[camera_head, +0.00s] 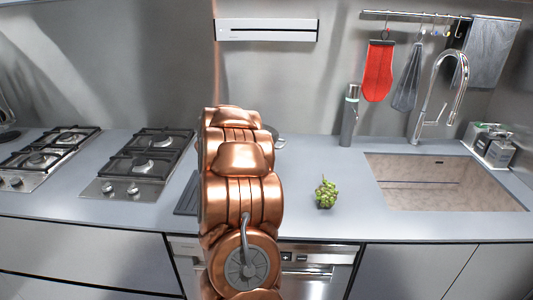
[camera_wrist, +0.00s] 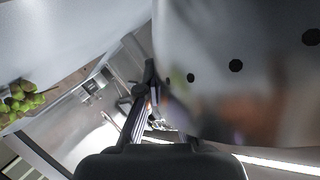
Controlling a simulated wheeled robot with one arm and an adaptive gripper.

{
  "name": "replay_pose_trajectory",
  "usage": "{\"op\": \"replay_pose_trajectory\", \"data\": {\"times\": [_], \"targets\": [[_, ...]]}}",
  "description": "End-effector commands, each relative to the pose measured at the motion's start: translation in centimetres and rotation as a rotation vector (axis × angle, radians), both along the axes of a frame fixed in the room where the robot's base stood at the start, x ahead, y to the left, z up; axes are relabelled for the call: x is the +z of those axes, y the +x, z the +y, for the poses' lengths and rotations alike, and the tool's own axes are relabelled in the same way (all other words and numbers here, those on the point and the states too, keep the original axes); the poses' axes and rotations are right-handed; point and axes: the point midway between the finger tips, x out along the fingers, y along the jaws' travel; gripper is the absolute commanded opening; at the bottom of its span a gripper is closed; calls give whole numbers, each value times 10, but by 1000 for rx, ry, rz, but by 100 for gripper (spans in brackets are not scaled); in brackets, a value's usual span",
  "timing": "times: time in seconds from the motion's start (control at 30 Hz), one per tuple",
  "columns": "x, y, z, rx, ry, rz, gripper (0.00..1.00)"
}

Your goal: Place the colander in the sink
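The colander (camera_wrist: 225,50) is a large, shiny grey metal surface with black round holes, filling the right of the wrist view very close to the camera. My gripper (camera_wrist: 153,90) is dark; its visible finger lies against the colander's edge, and the other finger is mostly hidden by it. It appears shut on the colander's rim. In the head view my copper-coloured arm hides the gripper and most of the colander; a small grey rounded piece (camera_head: 277,140) shows just right of the arm. The sink (camera_head: 440,185) is a rectangular beige basin at the right, and looks empty.
A green bunch of fruit (camera_head: 326,194) lies on the counter between my arm and the sink. A soap dispenser (camera_head: 350,116) and a tall faucet (camera_head: 445,90) stand behind. Small canisters (camera_head: 490,145) stand behind the sink's right side. Gas hobs (camera_head: 142,162) are at the left.

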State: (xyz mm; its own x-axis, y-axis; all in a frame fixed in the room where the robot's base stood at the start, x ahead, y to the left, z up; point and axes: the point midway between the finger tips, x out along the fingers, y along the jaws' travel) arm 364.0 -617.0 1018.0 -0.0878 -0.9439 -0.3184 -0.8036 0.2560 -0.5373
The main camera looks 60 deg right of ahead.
Motion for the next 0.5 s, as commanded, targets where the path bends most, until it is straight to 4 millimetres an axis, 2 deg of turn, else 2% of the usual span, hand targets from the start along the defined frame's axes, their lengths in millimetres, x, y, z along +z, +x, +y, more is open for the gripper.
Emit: {"op": "replay_pose_trajectory", "data": {"times": [0.37, 0.5], "targets": [[1, 13, -17, -1, -4, -2, 0], [-21, 12, -15, 0, -1, 3, 0]]}}
